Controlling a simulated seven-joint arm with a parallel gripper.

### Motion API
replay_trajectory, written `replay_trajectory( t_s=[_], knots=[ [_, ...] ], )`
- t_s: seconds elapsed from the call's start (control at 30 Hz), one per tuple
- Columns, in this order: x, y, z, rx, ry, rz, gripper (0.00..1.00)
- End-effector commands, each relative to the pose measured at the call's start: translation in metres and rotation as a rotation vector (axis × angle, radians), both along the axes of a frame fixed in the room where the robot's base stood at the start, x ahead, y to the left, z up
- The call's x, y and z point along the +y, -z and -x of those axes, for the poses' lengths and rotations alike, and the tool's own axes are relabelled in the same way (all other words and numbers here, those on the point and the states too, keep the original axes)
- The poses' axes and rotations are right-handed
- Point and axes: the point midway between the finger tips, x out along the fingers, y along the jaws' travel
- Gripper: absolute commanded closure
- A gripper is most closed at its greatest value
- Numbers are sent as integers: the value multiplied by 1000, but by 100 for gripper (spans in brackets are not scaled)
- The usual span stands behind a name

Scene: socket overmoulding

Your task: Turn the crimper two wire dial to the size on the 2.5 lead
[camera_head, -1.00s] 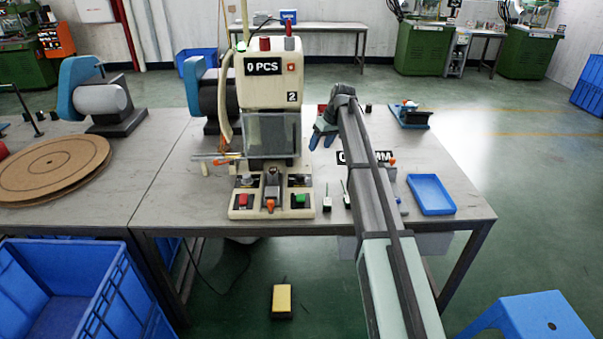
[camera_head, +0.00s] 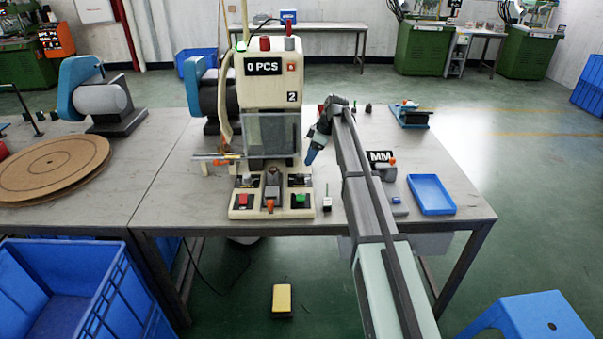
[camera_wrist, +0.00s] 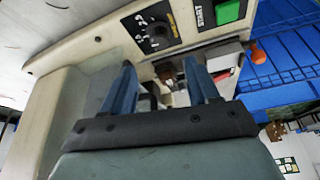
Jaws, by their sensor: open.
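The cream crimper (camera_head: 270,90), marked 2 with a "0 PCS" display, stands on the table. Its front panel carries two small dials, a left one (camera_head: 247,181) and a right one (camera_head: 299,181). In the wrist view, a dark dial with a numbered scale (camera_wrist: 158,32) sits beside the green START button (camera_wrist: 228,12). Which number it points at is unreadable. My gripper (camera_head: 312,152) is beside the crimper's right side, above the panel. In the wrist view its blue fingers (camera_wrist: 160,72) are apart and empty, not touching the dial. No lead's size marking is readable.
A small white-and-dark item (camera_head: 327,201) stands right of the crimper. A partly covered "MM" display (camera_head: 381,156) and a blue tray (camera_head: 431,194) are farther right. A clear guard (camera_head: 271,134) covers the crimper's middle.

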Motion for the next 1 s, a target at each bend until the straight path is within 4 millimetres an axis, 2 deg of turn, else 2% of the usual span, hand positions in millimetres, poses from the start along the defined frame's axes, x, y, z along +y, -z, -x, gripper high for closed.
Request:
replay_trajectory(
  t_s=[0.3,0.5,0.7,1.0],
  knots=[
    [21,52,-4,2,1,1,40],
    [30,75,-6,0,1,0,40],
    [35,85,-8,-1,3,0,40],
    [35,87,-8,-1,3,0,40]
  ],
)
